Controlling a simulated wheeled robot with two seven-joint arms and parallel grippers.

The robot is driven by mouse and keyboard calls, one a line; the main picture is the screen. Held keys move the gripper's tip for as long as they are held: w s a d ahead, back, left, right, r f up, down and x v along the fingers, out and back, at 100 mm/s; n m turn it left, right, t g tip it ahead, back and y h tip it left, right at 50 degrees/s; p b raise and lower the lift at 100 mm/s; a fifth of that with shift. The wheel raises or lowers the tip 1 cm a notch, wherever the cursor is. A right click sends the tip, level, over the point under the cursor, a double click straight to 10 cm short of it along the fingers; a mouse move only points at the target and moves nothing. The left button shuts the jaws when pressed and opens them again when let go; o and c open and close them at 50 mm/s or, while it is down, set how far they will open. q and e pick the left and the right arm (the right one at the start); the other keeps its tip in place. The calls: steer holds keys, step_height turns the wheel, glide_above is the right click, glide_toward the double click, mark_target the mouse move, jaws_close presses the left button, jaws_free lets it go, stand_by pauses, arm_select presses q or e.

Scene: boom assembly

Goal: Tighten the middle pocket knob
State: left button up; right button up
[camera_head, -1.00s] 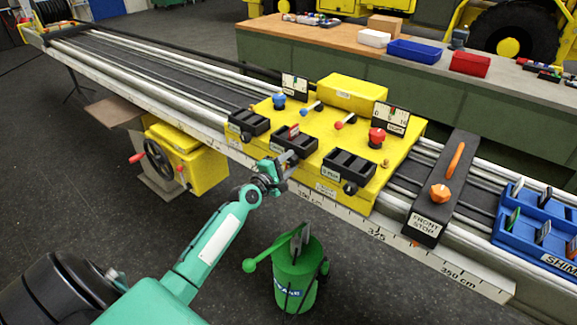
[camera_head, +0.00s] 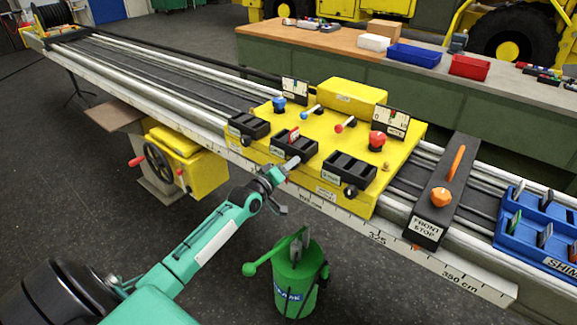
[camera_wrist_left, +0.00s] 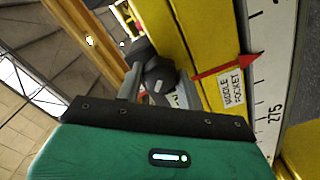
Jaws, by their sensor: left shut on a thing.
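The yellow carriage (camera_head: 300,174) bears three black pockets with knobs on their front sides. The middle pocket (camera_head: 300,147) holds a red-topped piece. My left gripper (camera_head: 288,167) is at the front of this pocket and hides its knob in the head view. In the left wrist view, the dark middle pocket knob (camera_wrist_left: 158,76) sits between the two grey fingers of my left gripper (camera_wrist_left: 157,92), which is shut on it. A "MIDDLE POCKET" label (camera_wrist_left: 232,92) and a red pointer (camera_wrist_left: 228,66) show beside it. My right gripper is in no view.
The front stop (camera_head: 432,212) with an orange knob stands on the rail to the right, before a blue shim tray (camera_head: 524,232). A green canister (camera_head: 297,283) stands below the carriage. The right pocket's knob (camera_head: 350,192) is close by.

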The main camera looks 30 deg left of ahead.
arm_select(q)
steer(key=shift+d+f+m+p, duration=0.1)
steer(key=shift+m+p, duration=0.7)
steer(key=shift+m, duration=3.8)
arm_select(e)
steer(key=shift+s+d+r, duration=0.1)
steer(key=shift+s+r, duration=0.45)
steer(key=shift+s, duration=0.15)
arm_select(q)
steer(key=o, duration=1)
steer(key=shift+s, duration=0.1)
